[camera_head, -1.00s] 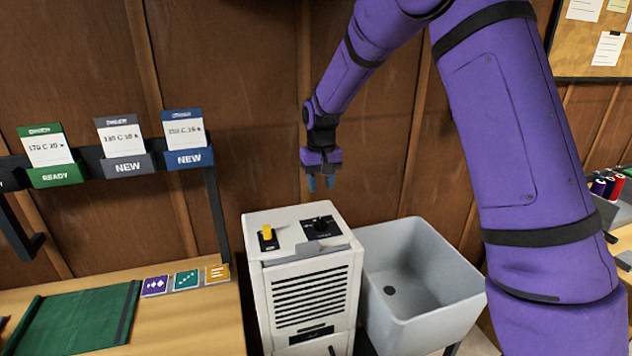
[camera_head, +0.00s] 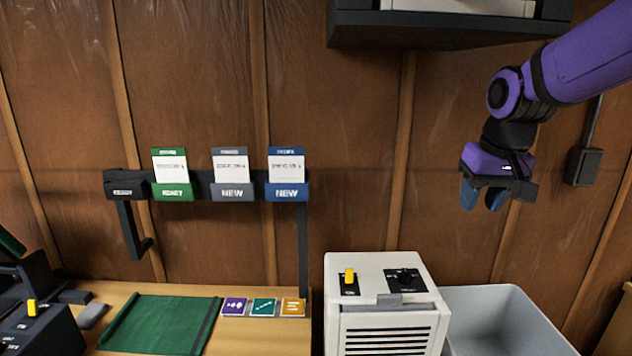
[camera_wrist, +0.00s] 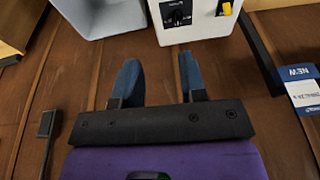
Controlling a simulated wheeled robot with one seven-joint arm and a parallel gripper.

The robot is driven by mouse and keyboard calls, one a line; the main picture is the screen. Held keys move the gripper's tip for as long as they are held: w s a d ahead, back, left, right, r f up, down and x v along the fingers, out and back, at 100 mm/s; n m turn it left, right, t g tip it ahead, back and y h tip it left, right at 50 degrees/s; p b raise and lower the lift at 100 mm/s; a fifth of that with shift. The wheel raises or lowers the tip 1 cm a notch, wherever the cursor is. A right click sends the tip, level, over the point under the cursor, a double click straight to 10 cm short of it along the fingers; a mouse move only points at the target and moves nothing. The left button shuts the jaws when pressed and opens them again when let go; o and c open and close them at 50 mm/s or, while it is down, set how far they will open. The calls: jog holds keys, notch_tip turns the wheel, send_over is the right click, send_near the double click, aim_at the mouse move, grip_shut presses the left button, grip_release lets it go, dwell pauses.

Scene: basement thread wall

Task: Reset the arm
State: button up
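My purple arm comes in from the upper right in the head view. My gripper (camera_head: 484,194) hangs fingers down in front of the wood wall, above the grey basin and right of the white machine. In the wrist view its two blue fingers (camera_wrist: 158,78) stand apart with nothing between them. The wrist view shows the white machine (camera_wrist: 198,22) and part of the basin (camera_wrist: 105,15) beyond the fingertips. The gripper touches nothing that I can see.
The white machine (camera_head: 385,285) has a yellow switch and a black dial. The basin (camera_head: 510,318) stands right of it. A rack holds green, grey and blue card pockets (camera_head: 231,191). A green cloth (camera_head: 160,322) lies on the table. A dark shelf (camera_head: 440,30) overhangs at the top.

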jog(key=s+d+r+t, duration=0.1)
jog(key=s+d+t, duration=0.1)
jog(key=s, duration=1.7)
jog(key=shift+s+r, duration=0.35)
jog(key=shift+s, duration=0.05)
jog(key=shift+d, duration=0.1)
dwell(0.7)
